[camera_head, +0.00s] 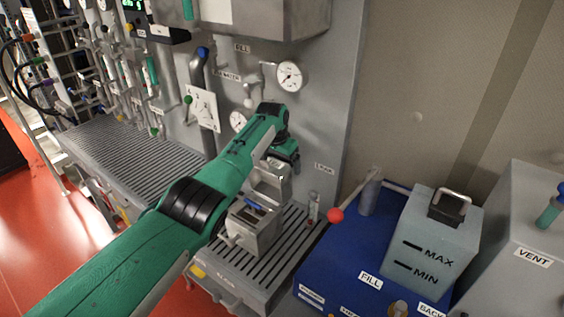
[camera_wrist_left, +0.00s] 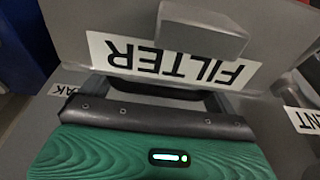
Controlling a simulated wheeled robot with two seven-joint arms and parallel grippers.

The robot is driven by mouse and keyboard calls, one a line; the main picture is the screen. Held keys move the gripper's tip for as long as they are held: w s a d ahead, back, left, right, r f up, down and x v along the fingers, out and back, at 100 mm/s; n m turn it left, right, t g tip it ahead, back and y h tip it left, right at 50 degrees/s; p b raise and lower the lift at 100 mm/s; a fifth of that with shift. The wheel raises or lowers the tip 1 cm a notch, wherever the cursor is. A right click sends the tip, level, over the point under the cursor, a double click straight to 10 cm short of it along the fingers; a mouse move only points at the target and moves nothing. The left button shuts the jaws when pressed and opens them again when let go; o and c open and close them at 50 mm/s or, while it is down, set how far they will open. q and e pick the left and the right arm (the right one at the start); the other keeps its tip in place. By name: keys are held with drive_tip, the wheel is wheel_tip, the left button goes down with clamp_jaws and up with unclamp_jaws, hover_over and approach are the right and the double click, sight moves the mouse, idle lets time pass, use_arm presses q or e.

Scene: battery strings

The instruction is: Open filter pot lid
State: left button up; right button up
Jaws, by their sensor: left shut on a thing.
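The filter pot (camera_head: 252,232) is a small grey metal box on the slotted grey bench in the head view. A dark blue part shows at its top. A light grey piece (camera_head: 270,184), which looks like the lid, stands above it, under my left wrist. In the left wrist view a grey plate (camera_wrist_left: 255,100) carries an upside-down FILTER label, with a grey block (camera_wrist_left: 203,27) on it. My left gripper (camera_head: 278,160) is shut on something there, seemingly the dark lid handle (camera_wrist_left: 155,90). Its fingertips are hidden. My right gripper is not in view.
A blue cabinet (camera_head: 325,280) with a red-knobbed lever (camera_head: 336,215) and a MAX/MIN tank (camera_head: 430,240) stands right of the pot. A small clear vial (camera_head: 313,206) is close by. Gauges (camera_head: 289,75) and pipes line the wall behind.

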use_arm(q)
drive_tip(key=o, duration=1.1)
drive_tip(key=shift+s+f, duration=0.15)
drive_tip(key=shift+f, duration=0.2)
drive_tip(key=shift+c, duration=0.2)
drive_tip(key=shift+r, duration=0.1)
drive_tip(key=shift+v, duration=0.95)
drive_tip(key=b+v, duration=0.1)
drive_tip(key=v, duration=0.9)
drive_tip(key=shift+b, duration=0.35)
